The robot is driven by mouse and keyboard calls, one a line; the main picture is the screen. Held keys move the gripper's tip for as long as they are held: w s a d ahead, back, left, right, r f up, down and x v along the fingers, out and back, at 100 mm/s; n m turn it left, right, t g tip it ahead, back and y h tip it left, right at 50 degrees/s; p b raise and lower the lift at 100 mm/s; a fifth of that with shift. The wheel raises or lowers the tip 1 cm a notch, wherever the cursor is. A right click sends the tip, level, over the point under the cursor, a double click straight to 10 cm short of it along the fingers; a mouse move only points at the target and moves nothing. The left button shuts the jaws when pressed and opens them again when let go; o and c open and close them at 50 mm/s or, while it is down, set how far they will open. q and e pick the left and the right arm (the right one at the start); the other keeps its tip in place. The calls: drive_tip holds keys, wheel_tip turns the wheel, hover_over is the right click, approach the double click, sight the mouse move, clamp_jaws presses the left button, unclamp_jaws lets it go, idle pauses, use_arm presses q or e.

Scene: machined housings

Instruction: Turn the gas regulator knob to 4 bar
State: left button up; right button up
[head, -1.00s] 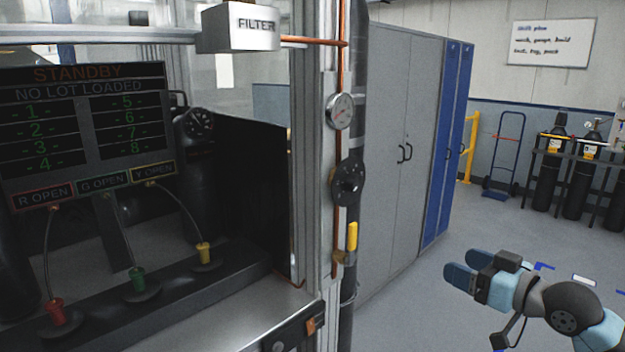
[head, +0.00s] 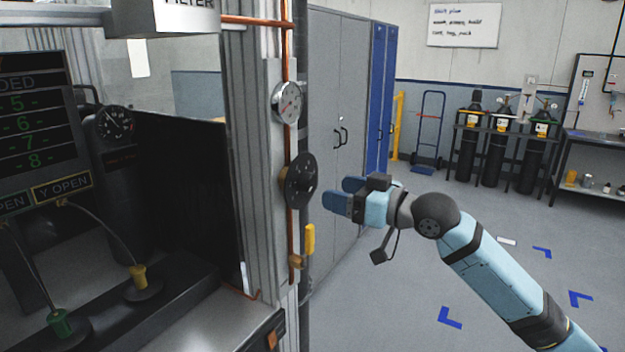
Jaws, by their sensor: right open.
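The gas regulator knob (head: 299,181) is a round black dial on the copper pipe at the side of the machine frame, in the middle of the head view. A round white-faced gauge (head: 287,102) sits above it on the same pipe. Its reading is too small to tell. My right gripper (head: 338,194) has blue fingers and is open and empty. It points left toward the knob, a short way to its right, and appears apart from it. My left gripper is not in view.
A yellow valve handle (head: 309,240) is just below the knob on the pipe. The machine cabinet with its display (head: 38,120) fills the left. Grey lockers (head: 335,80) stand behind. Gas cylinders (head: 497,150) are at the back right. The floor at the right is open.

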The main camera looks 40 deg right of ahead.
sight(313, 185)
drive_tip(key=p+x, duration=0.1)
drive_tip(key=x, duration=0.5)
drive_tip(key=shift+w+a, duration=0.15)
drive_tip(key=shift+w, duration=0.1)
drive_tip(key=c, duration=0.9)
